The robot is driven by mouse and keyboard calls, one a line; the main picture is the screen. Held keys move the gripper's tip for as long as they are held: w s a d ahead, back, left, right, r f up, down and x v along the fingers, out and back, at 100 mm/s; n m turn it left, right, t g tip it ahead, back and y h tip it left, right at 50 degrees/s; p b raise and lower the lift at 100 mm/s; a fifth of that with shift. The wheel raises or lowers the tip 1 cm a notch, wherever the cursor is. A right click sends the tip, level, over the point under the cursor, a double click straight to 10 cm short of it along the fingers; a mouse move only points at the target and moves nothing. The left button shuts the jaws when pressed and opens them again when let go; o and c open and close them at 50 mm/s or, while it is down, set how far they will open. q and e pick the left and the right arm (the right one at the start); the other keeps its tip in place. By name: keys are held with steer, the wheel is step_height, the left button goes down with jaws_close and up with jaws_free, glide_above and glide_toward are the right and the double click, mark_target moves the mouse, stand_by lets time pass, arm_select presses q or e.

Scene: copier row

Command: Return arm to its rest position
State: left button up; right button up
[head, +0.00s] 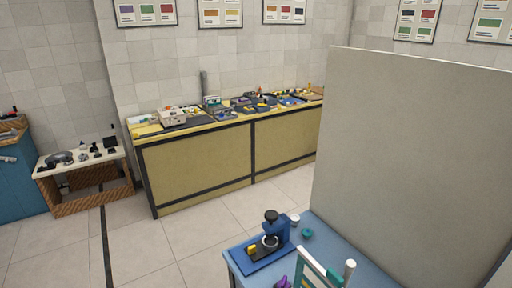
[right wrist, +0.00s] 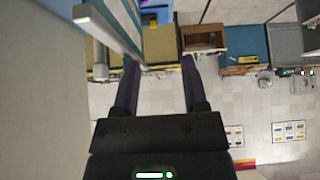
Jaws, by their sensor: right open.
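My right gripper (right wrist: 159,62) shows in the right wrist view with its two dark fingers apart. Nothing is held between them; only the distant room shows there. That view is upside down, with the posters low in the picture. A green-and-white frame (right wrist: 112,28) is close to the left-hand finger; I cannot tell whether they touch. Neither of my grippers shows in the head view, and my left gripper is in no view.
A blue table (head: 355,262) carries a blue-and-black device (head: 275,228), a teal cup (head: 307,233) and a green-and-white frame (head: 318,268). A tall grey partition (head: 415,150) stands behind it at right. A long yellow counter (head: 200,165) lines the wall. Floor (head: 150,245) at left is clear.

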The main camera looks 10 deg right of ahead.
steer(key=s+a+f+m+g+h, duration=0.3)
steer(key=s+a+f, duration=0.2)
steer(key=s+a, duration=0.55)
step_height(320, 180, down, 23)
steer(key=s+d+g+b, duration=0.2)
steer(key=s+b, duration=0.1)
steer(key=b, duration=0.5)
steer(key=s+d+f+b, duration=0.1)
steer(key=s+f+b, duration=0.3)
steer(key=s+f, duration=0.3)
steer(key=s+d+f+g+b, duration=0.1)
steer(key=s+f+b, duration=0.3)
steer(key=f, duration=0.9)
steer(key=s+d, duration=0.1)
steer(key=s, duration=0.2)
steer(key=shift+f+n, duration=0.25)
steer(key=shift+n, duration=0.15)
